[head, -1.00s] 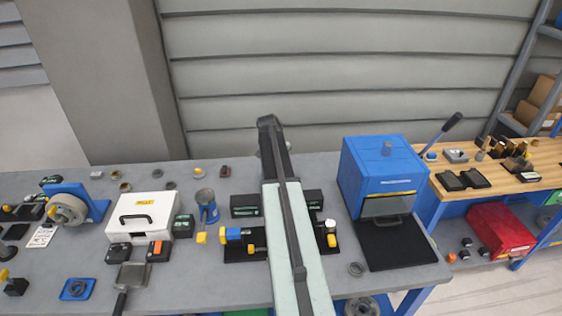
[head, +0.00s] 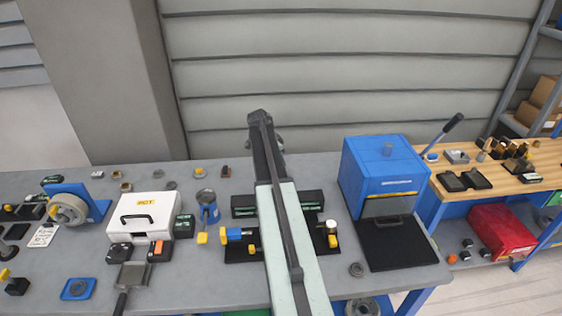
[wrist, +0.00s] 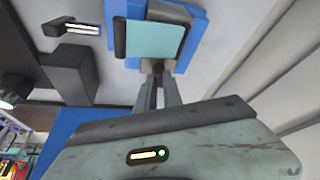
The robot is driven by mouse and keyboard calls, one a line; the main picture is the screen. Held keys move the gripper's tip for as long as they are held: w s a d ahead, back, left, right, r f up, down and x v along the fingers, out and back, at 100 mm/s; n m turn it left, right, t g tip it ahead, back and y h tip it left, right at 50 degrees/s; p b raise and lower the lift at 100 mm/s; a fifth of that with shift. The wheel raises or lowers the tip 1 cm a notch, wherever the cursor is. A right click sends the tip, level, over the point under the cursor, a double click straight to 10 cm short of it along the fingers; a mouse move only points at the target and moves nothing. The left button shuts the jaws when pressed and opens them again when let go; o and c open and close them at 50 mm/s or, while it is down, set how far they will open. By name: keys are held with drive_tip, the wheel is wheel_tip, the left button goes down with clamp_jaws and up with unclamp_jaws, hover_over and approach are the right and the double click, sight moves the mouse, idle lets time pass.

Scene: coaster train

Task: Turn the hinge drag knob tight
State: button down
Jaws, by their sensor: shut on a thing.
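In the wrist view, my gripper (wrist: 157,72) has its two dark grey fingers close together. It is shut on a small dark piece at the lower edge of a blue block (wrist: 190,22) with a pale teal panel (wrist: 150,40). The piece seems to be the hinge drag knob, but it is mostly hidden between the fingertips. In the head view, my arm rises over the bench and hides my gripper and what it holds. I cannot pick out the hinge drag knob there.
The grey bench (head: 215,285) carries a black fixture with a blue block (head: 232,234) and yellow knobs, partly behind my arm. A white case (head: 145,215) stands left, a blue box machine (head: 385,170) right. A wooden bench (head: 500,180) stands farther right.

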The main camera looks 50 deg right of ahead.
drive_tip(key=shift+a, duration=0.1)
drive_tip(key=c, duration=1.5)
unclamp_jaws()
drive_tip(key=shift+r, duration=0.1)
drive_tip(key=p+v, duration=0.7)
drive_tip(key=shift+r, duration=0.2)
